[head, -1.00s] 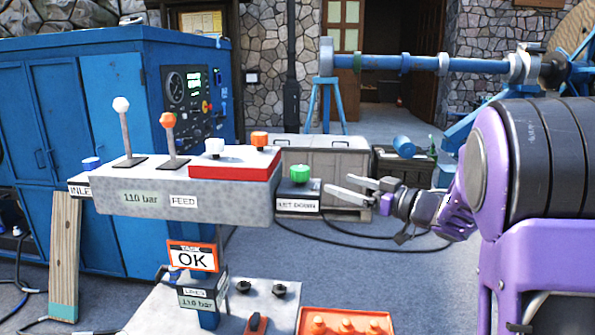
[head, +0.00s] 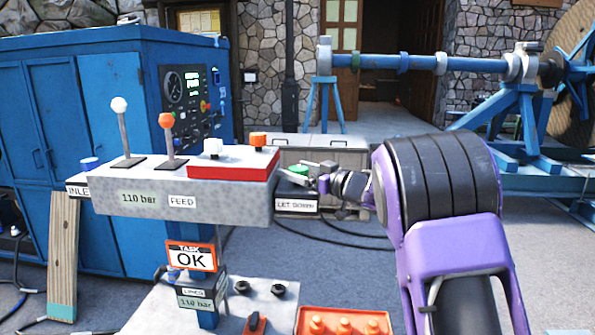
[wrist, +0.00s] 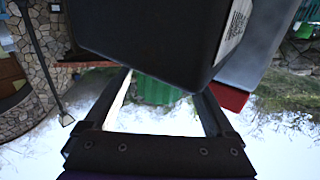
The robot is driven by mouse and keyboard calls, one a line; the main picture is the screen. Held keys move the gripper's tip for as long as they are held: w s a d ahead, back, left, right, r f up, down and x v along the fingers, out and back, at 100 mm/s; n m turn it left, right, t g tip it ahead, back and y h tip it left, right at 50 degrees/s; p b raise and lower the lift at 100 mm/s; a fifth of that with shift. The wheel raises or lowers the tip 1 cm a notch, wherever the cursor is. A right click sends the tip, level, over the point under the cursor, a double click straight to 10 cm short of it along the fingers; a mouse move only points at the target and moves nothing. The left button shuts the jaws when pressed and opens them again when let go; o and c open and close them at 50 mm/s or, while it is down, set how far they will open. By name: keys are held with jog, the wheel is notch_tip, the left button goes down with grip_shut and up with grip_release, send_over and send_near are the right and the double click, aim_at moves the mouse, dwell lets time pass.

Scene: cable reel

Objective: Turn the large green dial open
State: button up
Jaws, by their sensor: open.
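The green dial (head: 298,169) sits on top of a small black box (head: 296,190) with a white "LET DOWN" label, at the right end of the grey console. My gripper (head: 309,173) is at the dial's right side, its fingers reaching to it. In the wrist view the ribbed green dial (wrist: 156,88) shows between the two spread fingers (wrist: 165,84). The black box (wrist: 150,30) hides part of the dial there. I cannot tell whether either finger touches the dial.
The grey console (head: 140,200) carries a white-knobbed lever (head: 122,130), an orange-knobbed lever (head: 167,135) and a red block (head: 232,168) with two knobs, left of the dial. A grey crate (head: 340,150) stands behind. An orange panel (head: 345,320) is at the front.

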jog(key=c, duration=1.4)
jog(key=shift+o, duration=0.2)
